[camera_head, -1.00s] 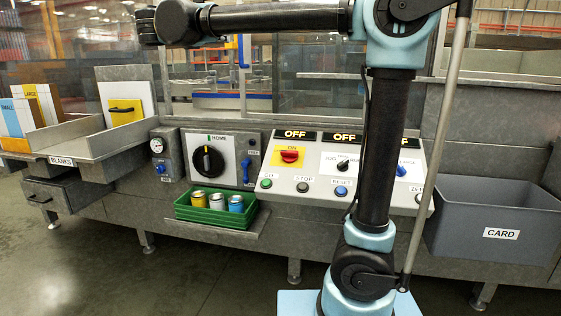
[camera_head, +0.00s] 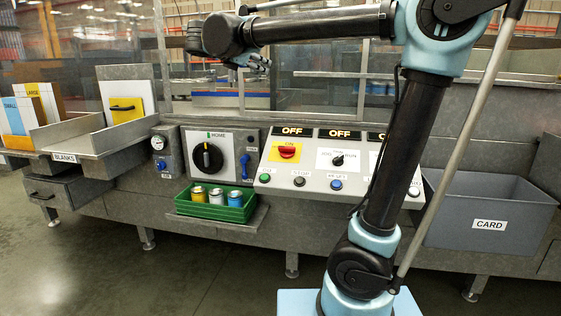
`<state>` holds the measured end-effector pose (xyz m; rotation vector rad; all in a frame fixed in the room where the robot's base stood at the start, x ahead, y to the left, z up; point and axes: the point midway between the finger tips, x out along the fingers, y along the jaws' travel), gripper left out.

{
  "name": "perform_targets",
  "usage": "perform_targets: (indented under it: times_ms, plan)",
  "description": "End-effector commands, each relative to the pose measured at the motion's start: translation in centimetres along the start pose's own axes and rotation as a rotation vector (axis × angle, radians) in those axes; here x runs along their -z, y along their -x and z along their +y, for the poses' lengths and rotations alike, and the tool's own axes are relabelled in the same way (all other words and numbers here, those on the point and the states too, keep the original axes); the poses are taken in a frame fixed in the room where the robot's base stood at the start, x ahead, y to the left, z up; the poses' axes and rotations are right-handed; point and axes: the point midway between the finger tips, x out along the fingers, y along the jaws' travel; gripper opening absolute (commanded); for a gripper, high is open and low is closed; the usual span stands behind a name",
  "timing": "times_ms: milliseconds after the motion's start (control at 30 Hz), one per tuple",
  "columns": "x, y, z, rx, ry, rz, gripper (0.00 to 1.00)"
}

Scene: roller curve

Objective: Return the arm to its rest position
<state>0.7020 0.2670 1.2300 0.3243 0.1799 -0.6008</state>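My arm rises from its blue base at the lower right and bends left at the elbow, with its forearm level across the top of the picture. My gripper (camera_head: 262,64) shows small and dark just below and right of the wrist, in front of the machine's clear guard. It is apart from the panel and its controls below. Its fingers are too small to tell whether they are open. I see nothing held in it.
A control panel (camera_head: 287,181) with OFF displays, knobs and buttons lies below the forearm. Left of it are a HOME dial (camera_head: 207,158), a green tray (camera_head: 211,212) of small cans and a blanks shelf (camera_head: 95,147). A grey CARD bin (camera_head: 490,223) stands right of my arm.

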Motion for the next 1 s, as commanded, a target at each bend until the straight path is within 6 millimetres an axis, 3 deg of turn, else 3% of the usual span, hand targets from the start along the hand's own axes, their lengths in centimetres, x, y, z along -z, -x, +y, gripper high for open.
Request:
perform_targets:
  times_ms: [33,200,433,700,1000]
  plan:
    - [0.5,-1.6,-2.2,0.037,-0.044,0.027,0.36]
    - [3.5,-6.2,-10.2,0.177,-0.248,0.14,0.36]
    - [8.4,-9.8,-21.0,0.387,-0.556,0.261,0.36]
    - [15.5,-10.6,-32.2,0.653,-0.951,0.35,0.36]
    - [24.4,-8.4,-41.7,0.965,-1.42,0.385,0.36]
